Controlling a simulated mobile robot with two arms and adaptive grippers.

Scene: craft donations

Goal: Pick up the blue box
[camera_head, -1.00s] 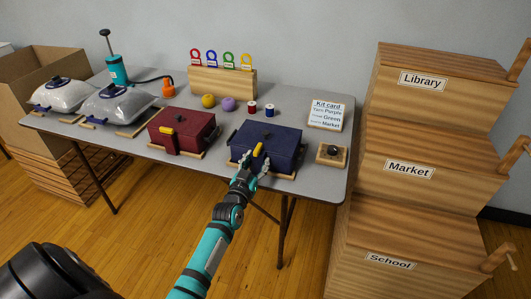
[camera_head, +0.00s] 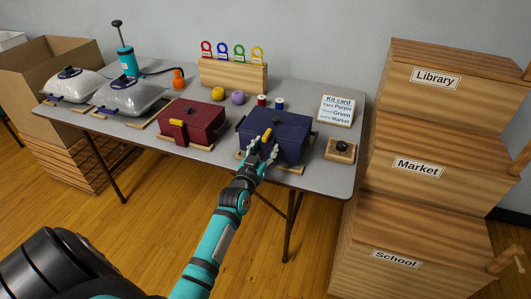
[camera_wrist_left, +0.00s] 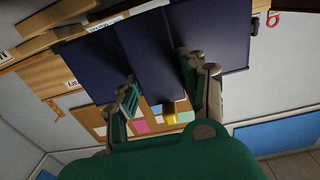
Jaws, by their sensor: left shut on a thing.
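The blue box (camera_head: 285,139) is dark blue, with a yellow latch (camera_head: 267,135) at its front. It sits on or just above a pale wooden base (camera_head: 291,169) near the table's front edge; I cannot tell whether there is a gap. My left gripper (camera_head: 262,153) is at the box's front, below the latch, with its fingers shut on the front part of the box. In the left wrist view the box's dark blue surface (camera_wrist_left: 151,50) fills the space between and beyond the fingers (camera_wrist_left: 163,98). My right gripper is not in view.
A dark red box (camera_head: 203,119) stands to the left on the grey table (camera_head: 225,168). A black-knobbed block (camera_head: 341,150) and a kit card (camera_head: 336,109) are at right. Spools and yarn balls lie behind. Labelled wooden crates (camera_head: 425,130) stand beyond the table's right end.

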